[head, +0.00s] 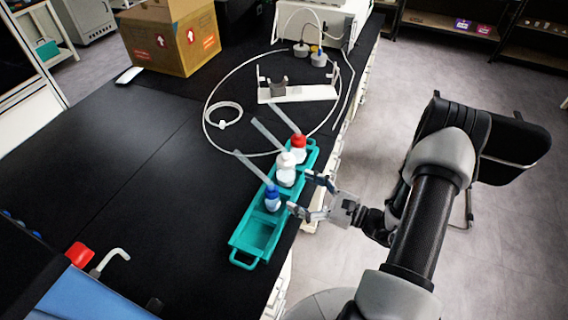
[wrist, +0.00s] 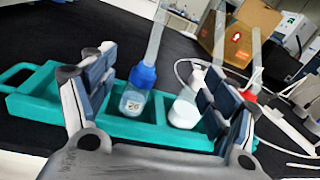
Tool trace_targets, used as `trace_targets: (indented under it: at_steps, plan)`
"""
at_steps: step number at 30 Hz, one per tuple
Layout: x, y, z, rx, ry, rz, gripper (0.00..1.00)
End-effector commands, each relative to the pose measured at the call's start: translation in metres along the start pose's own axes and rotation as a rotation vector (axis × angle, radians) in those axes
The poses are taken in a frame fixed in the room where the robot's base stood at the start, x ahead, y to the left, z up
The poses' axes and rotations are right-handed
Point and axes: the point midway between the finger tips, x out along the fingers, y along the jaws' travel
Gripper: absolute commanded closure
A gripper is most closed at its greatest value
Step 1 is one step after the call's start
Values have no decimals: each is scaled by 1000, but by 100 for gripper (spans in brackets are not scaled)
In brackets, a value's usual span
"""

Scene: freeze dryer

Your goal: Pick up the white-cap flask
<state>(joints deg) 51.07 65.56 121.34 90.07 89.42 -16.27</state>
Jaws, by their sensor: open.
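The white-cap flask (head: 286,170) stands in a teal tray (head: 239,242), between a blue-cap flask (head: 272,198) and a red-cap flask (head: 298,148). Each flask has a pale straight tube rising from its cap. My gripper (head: 306,195) is open and empty at the tray's right side, its fingers pointing toward the flasks. In the wrist view the white-cap flask (wrist: 184,108) is between the open fingers, nearer the right one, and the blue-cap flask (wrist: 136,95) is left of it. The right finger partly hides the white-cap flask and most of the red-cap flask.
The tray has an empty compartment at its near end. Behind it on the black bench (head: 130,150) are a white stand (head: 297,94), a loop of white tubing (head: 206,118) and a cardboard box (head: 168,40).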

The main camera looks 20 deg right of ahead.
Motion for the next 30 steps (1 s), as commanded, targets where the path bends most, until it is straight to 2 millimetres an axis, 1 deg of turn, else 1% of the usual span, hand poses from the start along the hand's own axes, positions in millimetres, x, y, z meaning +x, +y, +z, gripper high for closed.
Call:
trace_targets:
  at_steps: [1, 3, 6, 9, 12, 14, 16, 24, 27, 30]
  plan:
    - [-11, -6, -18, 44, 2, -79, 21]
    - [-23, -13, -39, 88, 5, -175, 21]
    - [-38, -19, -62, 130, 11, -279, 21]
    - [-48, -22, -76, 153, 17, -342, 21]
    - [-47, -24, -83, 162, 20, -367, 21]
    - [-40, -26, -84, 163, 21, -367, 21]
    - [-28, -30, -85, 161, 20, -365, 21]
    - [28, -52, -88, 159, 19, -363, 21]
    - [45, -58, -88, 161, 18, -364, 21]
    - [56, -64, -88, 161, 19, -366, 21]
